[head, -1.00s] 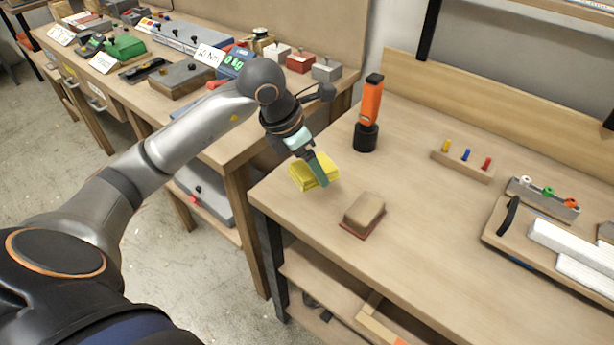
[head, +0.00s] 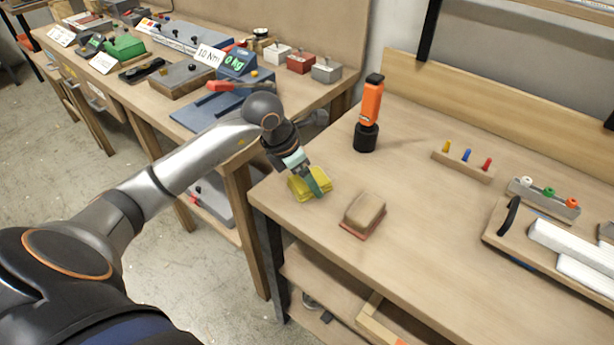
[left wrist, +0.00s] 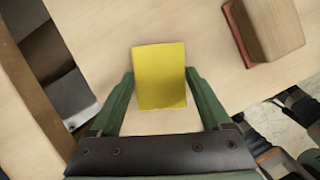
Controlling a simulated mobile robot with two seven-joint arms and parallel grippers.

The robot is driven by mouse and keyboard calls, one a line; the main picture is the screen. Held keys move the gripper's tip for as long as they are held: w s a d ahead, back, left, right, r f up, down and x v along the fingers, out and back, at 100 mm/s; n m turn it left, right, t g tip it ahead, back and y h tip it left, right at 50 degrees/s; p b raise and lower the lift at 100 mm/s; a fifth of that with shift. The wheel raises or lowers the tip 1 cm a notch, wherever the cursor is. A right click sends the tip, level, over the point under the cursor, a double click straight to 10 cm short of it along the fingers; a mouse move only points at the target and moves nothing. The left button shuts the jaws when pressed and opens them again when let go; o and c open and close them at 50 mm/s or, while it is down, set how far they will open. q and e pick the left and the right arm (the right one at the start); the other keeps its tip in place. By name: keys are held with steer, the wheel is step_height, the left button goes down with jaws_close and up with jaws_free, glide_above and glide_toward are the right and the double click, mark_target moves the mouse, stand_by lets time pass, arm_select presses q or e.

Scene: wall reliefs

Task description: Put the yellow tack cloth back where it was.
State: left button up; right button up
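The yellow tack cloth (head: 298,189) is a folded yellow pad near the left corner of the right-hand bench (head: 450,240). My left gripper (head: 312,184) points down over it, with its green fingers on two sides of the cloth. In the left wrist view the cloth (left wrist: 160,85) lies between the fingertips of my left gripper (left wrist: 160,74), which close on its side edges. The cloth is low over the bench top; I cannot tell whether it touches it. My right gripper is not in view.
A tan block on a red base (head: 364,212) sits just right of the cloth. An orange-and-black tool (head: 369,110) stands behind. A rack of coloured pegs (head: 463,161) and a tray (head: 510,237) are farther right. The left bench (head: 150,105) is crowded.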

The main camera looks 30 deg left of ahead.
arm_select(q)
steer(key=shift+o, duration=1.3)
steer(key=shift+r, duration=0.1)
steer(key=shift+r, duration=0.25)
steer(key=v, duration=1.1)
steer(key=shift+s+r+p, duration=0.2)
steer(key=shift+r+p, duration=0.05)
steer(key=shift+p, duration=0.1)
steer(key=shift+a, duration=0.1)
steer(key=shift+s+f, duration=0.1)
steer(key=shift+s, duration=0.05)
